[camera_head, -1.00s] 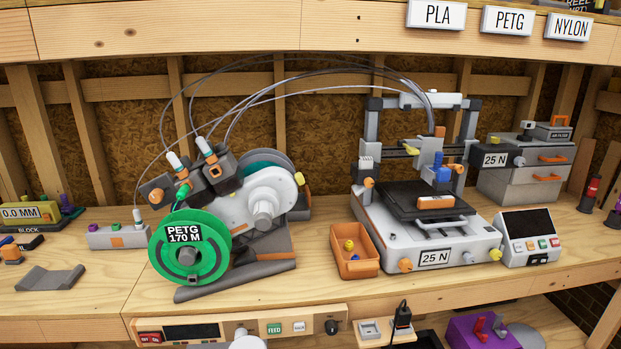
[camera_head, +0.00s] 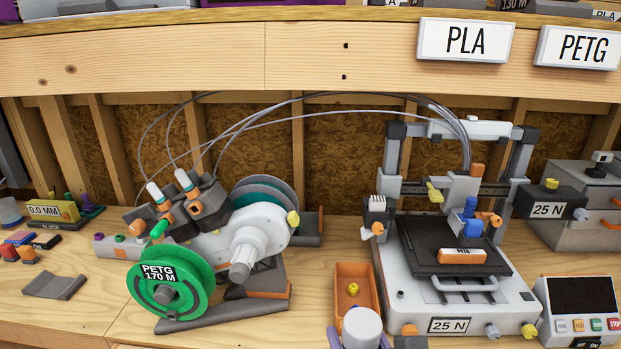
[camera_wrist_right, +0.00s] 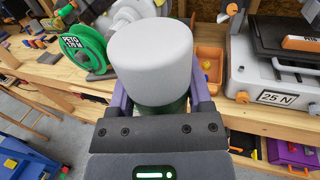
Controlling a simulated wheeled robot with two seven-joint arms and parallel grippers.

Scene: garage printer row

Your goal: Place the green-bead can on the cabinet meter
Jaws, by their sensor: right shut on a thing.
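A can with a broad white top (camera_head: 362,322) shows at the bottom edge of the head view. In the right wrist view the can (camera_wrist_right: 150,55) has a green body under its white top. My right gripper (camera_head: 362,338) is shut around the can, with purple fingers on both sides, and holds it in front of the bench. The gripper's fingers also show in the wrist view (camera_wrist_right: 160,92). A grey cabinet (camera_head: 566,232) stands at the far right, with a small grey device (camera_head: 601,165) on top. I cannot tell whether that device is the cabinet meter. My left gripper is not in view.
An orange bin (camera_head: 350,272) stands just behind the can. The printer (camera_head: 395,300) is right of it, and a control panel (camera_head: 582,310) sits farther right. A green PETG spool (camera_head: 190,280) stands left. A shelf beam (camera_head: 200,55) crosses above the bench.

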